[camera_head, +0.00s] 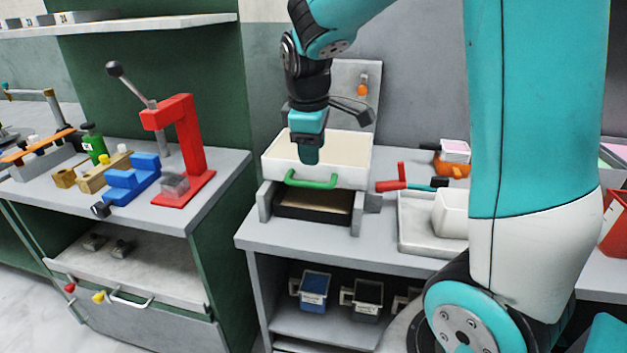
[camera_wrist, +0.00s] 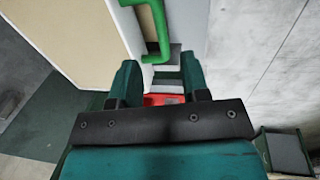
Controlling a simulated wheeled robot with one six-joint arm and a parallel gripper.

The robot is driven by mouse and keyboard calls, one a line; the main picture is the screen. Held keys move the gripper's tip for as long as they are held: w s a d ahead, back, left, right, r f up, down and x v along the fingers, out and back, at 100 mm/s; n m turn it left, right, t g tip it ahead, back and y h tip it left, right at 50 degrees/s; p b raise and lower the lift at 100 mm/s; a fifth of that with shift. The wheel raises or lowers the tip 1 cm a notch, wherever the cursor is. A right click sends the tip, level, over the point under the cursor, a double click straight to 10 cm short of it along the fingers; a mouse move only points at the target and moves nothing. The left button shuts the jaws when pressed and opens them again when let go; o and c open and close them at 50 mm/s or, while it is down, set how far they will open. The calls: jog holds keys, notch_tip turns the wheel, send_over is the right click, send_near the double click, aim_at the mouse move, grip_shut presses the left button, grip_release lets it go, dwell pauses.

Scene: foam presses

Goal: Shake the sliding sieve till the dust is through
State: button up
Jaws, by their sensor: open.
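The sliding sieve (camera_head: 345,178) is a white open box with a pale beige inside and a green handle (camera_head: 311,182) on its front. It sits on a grey frame above a dark tray (camera_head: 312,205). My gripper (camera_head: 309,156) points down just above the handle, overlapping the sieve's front in the head view. In the wrist view, the two fingers of my gripper (camera_wrist: 159,80) are apart with nothing between them. The handle (camera_wrist: 161,38) shows beyond them, not gripped. I cannot make out any dust in the sieve.
A red lever (camera_head: 405,182) and a pale tray with a white block (camera_head: 452,212) stand to the right. A red press (camera_head: 180,150) and blue blocks (camera_head: 134,180) stand on the left bench. A grey back plate (camera_head: 360,85) rises behind the sieve.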

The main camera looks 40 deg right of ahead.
aim_at(314, 183)
jog(key=f, duration=0.2)
jog(key=d+f, duration=0.1)
jog(key=f, duration=0.2)
jog(key=w+f, duration=0.1)
jog(key=f, duration=0.2)
jog(key=shift+d+f, duration=0.1)
jog(key=shift+d, duration=0.05)
grip_shut()
